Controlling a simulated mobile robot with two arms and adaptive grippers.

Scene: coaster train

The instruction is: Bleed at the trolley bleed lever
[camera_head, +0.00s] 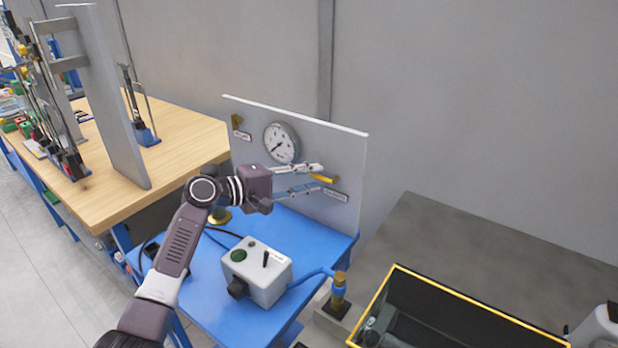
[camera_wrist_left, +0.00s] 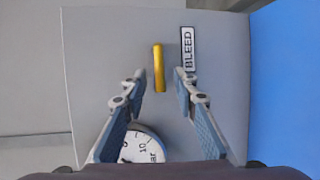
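The yellow bleed lever (camera_head: 322,178) is on the upright grey panel (camera_head: 350,150) at the back of the blue trolley. In the left wrist view the lever (camera_wrist_left: 158,68) stands between and just beyond my open fingertips, beside a BLEED label (camera_wrist_left: 188,48). My left gripper (camera_head: 318,180) reaches in from the left in front of the panel, with its fingers apart and nothing visible between them. I cannot tell if a finger touches the lever. A round pressure gauge (camera_head: 281,143) is on the panel, and it shows partly in the wrist view (camera_wrist_left: 145,146). My right gripper is not in view.
A white control box (camera_head: 257,272) with a green button and cables sits on the blue trolley top (camera_head: 205,318). A wooden bench (camera_head: 185,150) is at left, and a yellow-edged dark bin (camera_head: 455,292) is at right.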

